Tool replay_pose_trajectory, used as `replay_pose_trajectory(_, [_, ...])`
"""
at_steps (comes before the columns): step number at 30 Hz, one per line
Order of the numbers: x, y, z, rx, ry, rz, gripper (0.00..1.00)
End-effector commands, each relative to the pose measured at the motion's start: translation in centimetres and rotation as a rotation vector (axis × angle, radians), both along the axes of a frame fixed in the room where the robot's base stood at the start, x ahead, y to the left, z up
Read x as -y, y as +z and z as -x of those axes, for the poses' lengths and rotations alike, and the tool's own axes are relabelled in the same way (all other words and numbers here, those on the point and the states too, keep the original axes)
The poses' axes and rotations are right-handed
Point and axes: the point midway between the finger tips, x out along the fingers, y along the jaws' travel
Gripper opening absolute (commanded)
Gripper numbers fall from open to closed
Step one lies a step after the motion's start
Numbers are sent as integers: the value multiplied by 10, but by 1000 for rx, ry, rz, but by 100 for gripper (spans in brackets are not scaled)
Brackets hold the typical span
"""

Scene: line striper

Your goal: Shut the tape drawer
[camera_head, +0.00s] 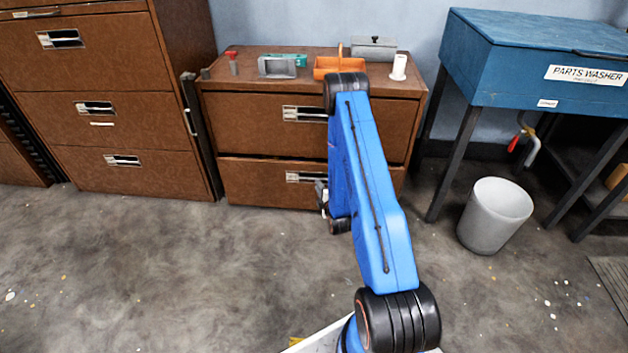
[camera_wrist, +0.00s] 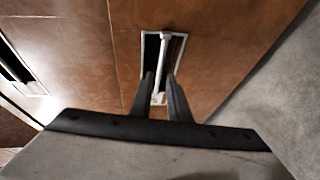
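A low brown cabinet has an upper drawer (camera_head: 250,130) and a lower drawer (camera_head: 255,185), each with a pale-framed recessed handle. No label tells me which is the tape drawer. The lower drawer's handle (camera_head: 303,177) is partly covered by my arm. In the wrist view, a handle with a pale bar (camera_wrist: 163,45) lies straight ahead, with floor to the right, so it looks like the lower one. My gripper (camera_wrist: 161,76) has its fingers apart, with the bar's end in line between them; contact is unclear. In the head view, my gripper (camera_head: 322,195) is mostly hidden beside my arm.
On the low cabinet stand an orange caddy (camera_head: 325,68), a grey box (camera_head: 373,49) and small items. A tall brown cabinet (camera_head: 120,130) stands left. A blue parts washer (camera_head: 520,50) and white bin (camera_head: 494,215) are right. The floor front left is clear.

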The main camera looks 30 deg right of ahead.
Motion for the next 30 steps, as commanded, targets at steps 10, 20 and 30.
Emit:
replay_pose_trajectory(10, [11,-10,-54,2,0,1,16])
replay_pose_trajectory(20, [14,-13,-73,0,0,0,16])
replay_pose_trajectory(30, [14,-13,-72,0,0,0,0])
